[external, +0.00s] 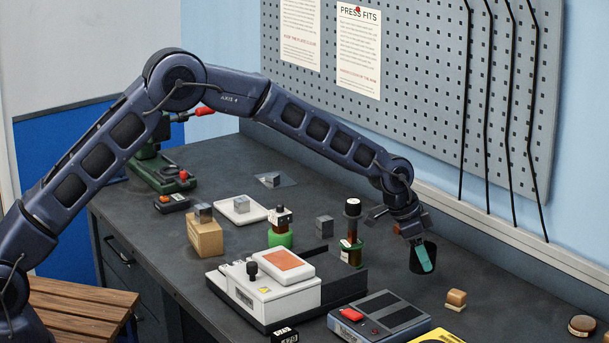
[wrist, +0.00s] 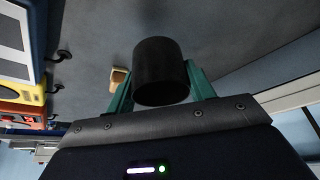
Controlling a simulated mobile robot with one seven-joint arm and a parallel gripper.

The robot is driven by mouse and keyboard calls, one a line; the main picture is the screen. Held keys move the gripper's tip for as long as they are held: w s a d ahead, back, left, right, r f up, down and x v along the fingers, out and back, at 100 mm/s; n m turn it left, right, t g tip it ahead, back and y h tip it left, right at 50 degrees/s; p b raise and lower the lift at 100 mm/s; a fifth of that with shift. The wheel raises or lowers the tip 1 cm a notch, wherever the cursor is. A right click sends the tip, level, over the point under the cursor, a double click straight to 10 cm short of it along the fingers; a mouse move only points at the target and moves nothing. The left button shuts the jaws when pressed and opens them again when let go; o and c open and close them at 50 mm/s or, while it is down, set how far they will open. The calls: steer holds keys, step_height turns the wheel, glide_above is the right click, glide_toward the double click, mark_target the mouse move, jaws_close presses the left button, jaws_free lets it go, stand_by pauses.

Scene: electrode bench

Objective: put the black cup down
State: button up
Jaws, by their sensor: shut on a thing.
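The black cup (external: 415,262) is between the teal fingers of my gripper (external: 425,258), at the right of the external view. The black cup (wrist: 160,72) also shows in the wrist view, between the two teal fingers of my gripper (wrist: 160,88), which is shut on it. The cup hangs near the bench top, toward the wall side. I cannot tell whether its base touches the bench.
A small wooden block (external: 456,298) lies on the bench right of the cup. A grey box with a red button (external: 378,317) is in front. A dark bottle (external: 352,232) stands to the left. A round tin (external: 582,326) is at far right. Bare bench lies around the block.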

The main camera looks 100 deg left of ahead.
mark_target(422, 271)
steer(key=shift+f, duration=2.25)
steer(key=shift+f, duration=0.15)
steer(key=o, duration=0.9)
steer(key=shift+o, duration=0.2)
steer(key=v, duration=1.2)
steer(key=shift+d+r, duration=0.15)
steer(key=shift+r, duration=0.15)
